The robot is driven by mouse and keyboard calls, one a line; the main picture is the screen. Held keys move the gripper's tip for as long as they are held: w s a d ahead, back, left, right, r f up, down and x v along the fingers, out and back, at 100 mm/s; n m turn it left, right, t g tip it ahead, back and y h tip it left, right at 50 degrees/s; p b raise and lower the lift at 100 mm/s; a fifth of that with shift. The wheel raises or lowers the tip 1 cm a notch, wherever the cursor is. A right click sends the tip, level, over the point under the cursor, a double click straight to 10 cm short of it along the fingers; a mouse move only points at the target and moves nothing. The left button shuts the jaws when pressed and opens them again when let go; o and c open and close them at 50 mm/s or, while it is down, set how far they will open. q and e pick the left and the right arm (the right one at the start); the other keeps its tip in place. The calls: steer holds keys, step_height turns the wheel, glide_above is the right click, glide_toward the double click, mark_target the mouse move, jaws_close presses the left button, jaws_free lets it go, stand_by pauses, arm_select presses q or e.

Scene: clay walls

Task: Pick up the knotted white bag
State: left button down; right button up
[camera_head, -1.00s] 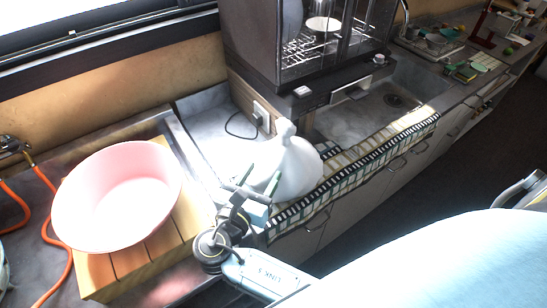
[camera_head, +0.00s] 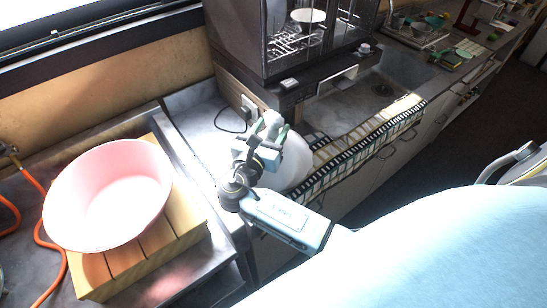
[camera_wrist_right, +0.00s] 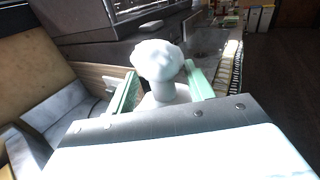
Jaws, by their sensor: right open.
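The knotted white bag (camera_head: 294,160) stands on the counter, between the pink basin's side and the patterned cloth. In the head view my right gripper (camera_head: 270,136) is over the bag and hides much of it. In the right wrist view the bag's knot (camera_wrist_right: 157,61) stands upright between the two green fingers of my right gripper (camera_wrist_right: 160,88). The fingers are open, one on each side of the neck, with a gap visible on the right side. The lower bag is hidden behind the gripper's body. My left gripper is not in view.
A pink basin (camera_head: 108,195) sits on a slatted wooden board (camera_head: 190,225) at the left. A dark glass-doored cabinet (camera_head: 290,45) stands just behind the bag. A patterned cloth (camera_head: 365,150) lies along the counter's front edge. An orange hose (camera_head: 38,230) is at far left.

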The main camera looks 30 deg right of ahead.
steer(key=shift+w+d, duration=0.4)
steer(key=shift+d, duration=0.2)
steer(key=shift+c, duration=0.4)
jaws_close()
